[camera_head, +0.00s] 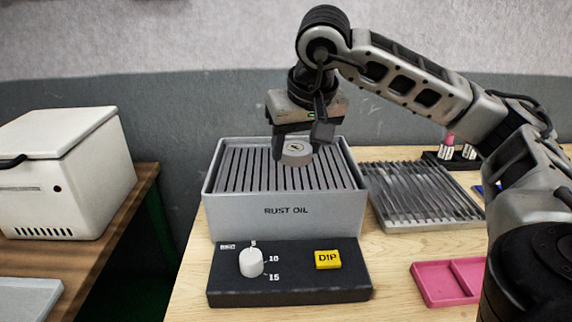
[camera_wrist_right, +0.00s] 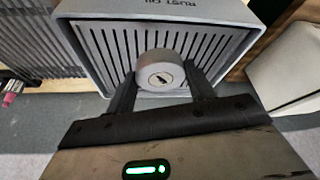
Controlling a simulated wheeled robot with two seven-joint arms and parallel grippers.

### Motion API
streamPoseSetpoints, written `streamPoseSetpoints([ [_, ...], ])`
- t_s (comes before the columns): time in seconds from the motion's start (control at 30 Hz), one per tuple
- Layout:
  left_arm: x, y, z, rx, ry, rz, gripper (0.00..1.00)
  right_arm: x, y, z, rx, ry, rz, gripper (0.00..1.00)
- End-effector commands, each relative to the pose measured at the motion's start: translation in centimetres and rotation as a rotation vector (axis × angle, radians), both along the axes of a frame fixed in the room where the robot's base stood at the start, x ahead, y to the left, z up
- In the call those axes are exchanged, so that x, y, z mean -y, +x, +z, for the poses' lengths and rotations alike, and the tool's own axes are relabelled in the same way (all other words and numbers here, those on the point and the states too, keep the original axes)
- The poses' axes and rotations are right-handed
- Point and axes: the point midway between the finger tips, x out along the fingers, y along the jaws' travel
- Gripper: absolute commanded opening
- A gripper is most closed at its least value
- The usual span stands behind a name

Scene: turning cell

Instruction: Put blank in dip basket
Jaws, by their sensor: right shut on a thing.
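The blank (camera_head: 296,152) is a short grey metal cylinder with a small dark mark on its top face. My right gripper (camera_head: 299,145) is shut on it, and the blank also shows between the two fingers in the right wrist view (camera_wrist_right: 160,77). The dip basket (camera_head: 245,165) is a slotted grey grid inside the grey box labelled RUST OIL (camera_head: 285,212). The blank is over the grid, near its middle; I cannot tell whether it touches the slats. My left gripper is not in view.
In front of the box is a black panel (camera_head: 225,285) with a white dial (camera_head: 251,262) and a yellow DIP button (camera_head: 327,259). A ribbed metal rack (camera_head: 420,192) stands right of the box. A pink tray (camera_head: 447,284) lies at front right. A white lidded machine (camera_head: 60,175) is at left.

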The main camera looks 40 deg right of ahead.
Motion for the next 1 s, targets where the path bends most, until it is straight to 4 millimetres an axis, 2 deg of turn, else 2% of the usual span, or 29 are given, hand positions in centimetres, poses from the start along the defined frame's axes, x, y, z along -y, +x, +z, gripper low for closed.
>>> streamPoseSetpoints([
  [0.1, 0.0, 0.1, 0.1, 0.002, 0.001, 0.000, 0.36, -0.1, 1.2, -1.4, -0.001, 0.001, 0.000, 0.27],
  [0.33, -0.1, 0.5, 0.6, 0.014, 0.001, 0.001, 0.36, -0.2, 2.6, -3.1, -0.001, 0.001, 0.000, 0.27],
  [0.5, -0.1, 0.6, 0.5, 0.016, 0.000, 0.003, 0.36, -0.1, 2.5, -5.6, 0.000, -0.001, 0.000, 0.27],
  [0.97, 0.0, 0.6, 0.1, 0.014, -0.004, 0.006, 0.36, -0.2, 2.5, -6.6, 0.002, 0.000, -0.001, 0.27],
  [1.0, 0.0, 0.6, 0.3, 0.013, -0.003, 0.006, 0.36, -0.2, 2.5, -6.4, 0.001, 0.001, -0.001, 0.65],
])
